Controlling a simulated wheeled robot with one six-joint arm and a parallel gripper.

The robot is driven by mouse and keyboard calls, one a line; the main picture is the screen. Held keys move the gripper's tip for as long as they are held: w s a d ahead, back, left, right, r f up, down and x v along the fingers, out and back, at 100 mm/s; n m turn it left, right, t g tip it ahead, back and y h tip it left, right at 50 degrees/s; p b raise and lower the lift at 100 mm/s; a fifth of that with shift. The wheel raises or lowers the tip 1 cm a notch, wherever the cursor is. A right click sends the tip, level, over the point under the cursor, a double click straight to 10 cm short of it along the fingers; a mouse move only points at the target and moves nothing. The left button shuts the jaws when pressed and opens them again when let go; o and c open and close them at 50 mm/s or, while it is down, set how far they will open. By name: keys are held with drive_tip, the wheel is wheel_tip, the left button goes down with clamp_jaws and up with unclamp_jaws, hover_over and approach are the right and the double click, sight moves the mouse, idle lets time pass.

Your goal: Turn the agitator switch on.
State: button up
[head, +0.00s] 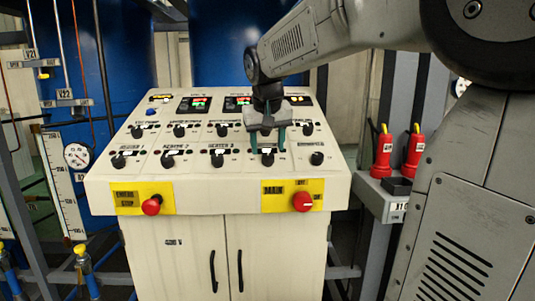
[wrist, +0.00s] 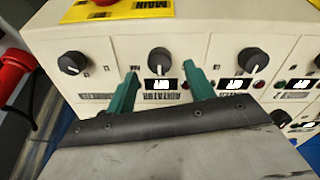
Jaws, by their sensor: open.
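The agitator switch is a black round knob (wrist: 161,61) with a white pointer line, next to an upside-down AGITATOR label in the wrist view. In the head view the knob (head: 267,159) is in the lower row of the sloped panel, right of the heater knobs. My gripper (head: 267,149) is open above the panel, its two green fingers pointing down on either side of the knob. In the wrist view my gripper (wrist: 165,76) has one fingertip to each side of the knob, which lies slightly beyond the tips. Contact cannot be told.
Another knob (wrist: 71,62) and a heater knob (wrist: 249,60) flank the agitator knob closely. A red emergency stop (head: 151,205) and a red main switch (head: 303,201) are on the cabinet's front face. Red extinguisher-like bottles (head: 382,155) stand right of the panel.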

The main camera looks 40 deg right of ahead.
sight(268, 155)
drive_tip(key=shift+x, duration=1.75)
drive_tip(key=shift+c, duration=0.2)
drive_tip(key=c, duration=0.9)
drive_tip(key=shift+m, duration=0.4)
drive_tip(key=m, duration=0.5)
drive_tip(key=shift+m, duration=0.3)
drive_tip(key=m, duration=0.5)
drive_tip(key=shift+m, duration=0.4)
